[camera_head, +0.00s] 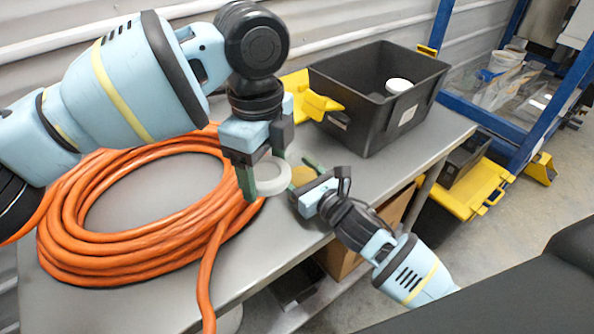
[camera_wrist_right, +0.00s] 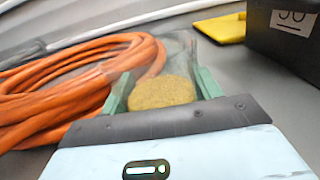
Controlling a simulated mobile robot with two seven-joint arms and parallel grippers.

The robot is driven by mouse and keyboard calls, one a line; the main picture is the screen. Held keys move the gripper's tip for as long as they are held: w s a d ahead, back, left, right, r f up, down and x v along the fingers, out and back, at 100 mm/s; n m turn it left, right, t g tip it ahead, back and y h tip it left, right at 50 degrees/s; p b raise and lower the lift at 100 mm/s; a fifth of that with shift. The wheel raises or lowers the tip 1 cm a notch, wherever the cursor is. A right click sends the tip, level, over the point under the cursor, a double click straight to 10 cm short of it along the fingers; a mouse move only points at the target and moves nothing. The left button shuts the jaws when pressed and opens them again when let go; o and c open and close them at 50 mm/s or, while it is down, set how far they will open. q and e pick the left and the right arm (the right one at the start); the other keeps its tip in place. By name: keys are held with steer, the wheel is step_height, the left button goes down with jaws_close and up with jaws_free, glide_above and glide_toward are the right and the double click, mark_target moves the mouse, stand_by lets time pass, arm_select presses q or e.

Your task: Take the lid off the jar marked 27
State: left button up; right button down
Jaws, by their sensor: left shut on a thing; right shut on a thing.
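My left gripper (camera_head: 263,177) hangs over the table and is shut on a pale round lid (camera_head: 272,178). My right gripper (camera_head: 302,178) is just to the right, shut on a clear jar (camera_head: 301,174) with tan contents. In the right wrist view the jar (camera_wrist_right: 166,92) sits between the green fingers of the right gripper (camera_wrist_right: 163,88), with a clear wall above its tan fill. I see no lid or left gripper in that view. The lid appears apart from the jar, beside it. No mark 27 is readable on the jar.
A coil of orange hose (camera_head: 130,155) covers the table's left part. A black crate (camera_head: 350,110) with a white round object (camera_head: 398,85) inside stands at the back right, beside a yellow piece (camera_head: 318,104). A grey table strip (camera_head: 420,130) right of the crate is clear.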

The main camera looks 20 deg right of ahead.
arm_select(q)
steer(key=shift+f, duration=0.1)
arm_select(e)
steer(key=shift+f, duration=0.1)
steer(key=shift+c, duration=1.8)
jaws_free()
arm_select(q)
steer(key=shift+r, duration=0.2)
arm_select(e)
steer(key=shift+s+d, duration=0.1)
arm_select(q)
step_height(320, 180, down, 2)
steer(key=shift+b, duration=0.4)
arm_select(e)
steer(key=v, duration=1)
arm_select(q)
steer(key=shift+w+f, duration=0.1)
steer(key=shift+f, duration=0.1)
arm_select(e)
steer(key=shift+v, duration=0.9)
